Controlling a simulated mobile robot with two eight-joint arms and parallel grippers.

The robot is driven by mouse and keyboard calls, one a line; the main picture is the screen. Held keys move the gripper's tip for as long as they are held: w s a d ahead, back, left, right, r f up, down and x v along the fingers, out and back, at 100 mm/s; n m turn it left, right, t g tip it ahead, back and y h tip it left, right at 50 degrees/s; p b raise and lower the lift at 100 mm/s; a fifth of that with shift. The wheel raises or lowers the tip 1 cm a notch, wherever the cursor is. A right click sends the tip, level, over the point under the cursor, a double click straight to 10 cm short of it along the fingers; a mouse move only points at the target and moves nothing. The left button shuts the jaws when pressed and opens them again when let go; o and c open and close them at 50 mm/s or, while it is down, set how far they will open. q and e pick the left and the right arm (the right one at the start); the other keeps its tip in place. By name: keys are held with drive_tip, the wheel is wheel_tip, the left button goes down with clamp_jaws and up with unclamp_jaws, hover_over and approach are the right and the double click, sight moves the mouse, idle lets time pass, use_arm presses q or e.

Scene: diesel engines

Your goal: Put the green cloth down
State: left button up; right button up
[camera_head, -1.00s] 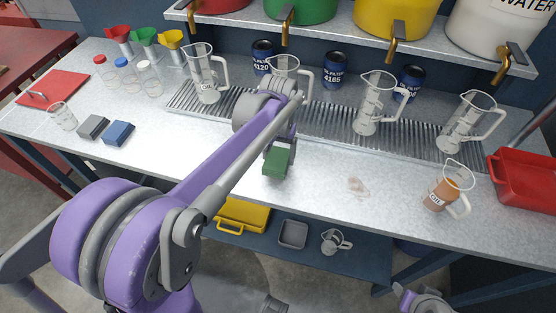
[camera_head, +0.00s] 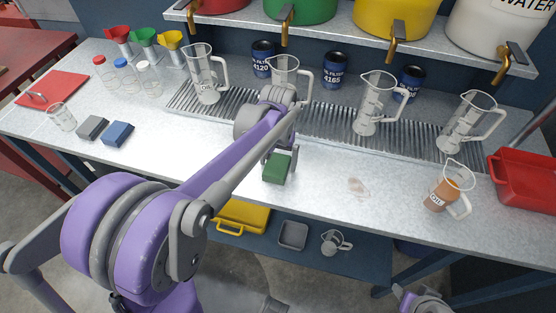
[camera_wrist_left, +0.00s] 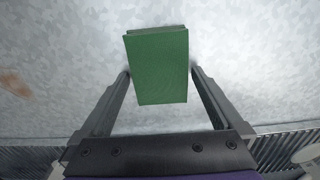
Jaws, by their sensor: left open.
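The green cloth (camera_head: 277,167) is a folded block on the metal bench top, in front of the grating. It also shows in the left wrist view (camera_wrist_left: 158,66). My left gripper (camera_head: 281,154) is at the cloth from behind, its arm coming in from the left. In the left wrist view its fingers (camera_wrist_left: 160,76) are apart, one on each side of the cloth, with a gap showing beside it. My right gripper (camera_head: 420,301) shows only in part at the bottom edge, and its jaws cannot be made out.
Glass jugs stand along the grating (camera_head: 330,122) behind the cloth. A jug of brown oil (camera_head: 439,190) and a red tray (camera_head: 525,180) are at the right. A brown smear (camera_head: 358,186) marks the bench. Blue (camera_head: 118,133) and grey (camera_head: 92,127) cloths lie at the left.

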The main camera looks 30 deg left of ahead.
sight(278, 161)
use_arm(q)
wheel_tip(278, 161, up, 12)
drive_tip(key=s+d+f+m+t, duration=0.1)
drive_tip(key=s+d+f+t, duration=0.1)
drive_tip(key=s+f, duration=0.3)
drive_tip(key=s+d+f+m+t, duration=0.1)
drive_tip(key=s+d+f+t, duration=0.2)
drive_tip(key=s, duration=0.9)
wheel_tip(278, 161, down, 3)
drive_tip(key=shift+s+d+f+m+p, duration=0.15)
drive_tip(key=shift+d+m+p, duration=0.25)
drive_tip(key=shift+d, duration=0.6)
use_arm(e)
drive_tip(key=shift+w+r, duration=0.15)
drive_tip(key=shift+r, duration=0.55)
use_arm(q)
drive_tip(key=shift+r, duration=0.2)
drive_tip(key=r+p, duration=0.3)
drive_tip(key=shift+w+r, duration=0.2)
drive_tip(key=shift+w, duration=0.2)
use_arm(e)
drive_tip(key=r, duration=0.3)
drive_tip(key=shift+w+r, duration=0.25)
drive_tip(key=shift+w, duration=0.15)
use_arm(q)
drive_tip(key=shift+w, duration=0.15)
use_arm(e)
drive_tip(key=shift+w, duration=0.15)
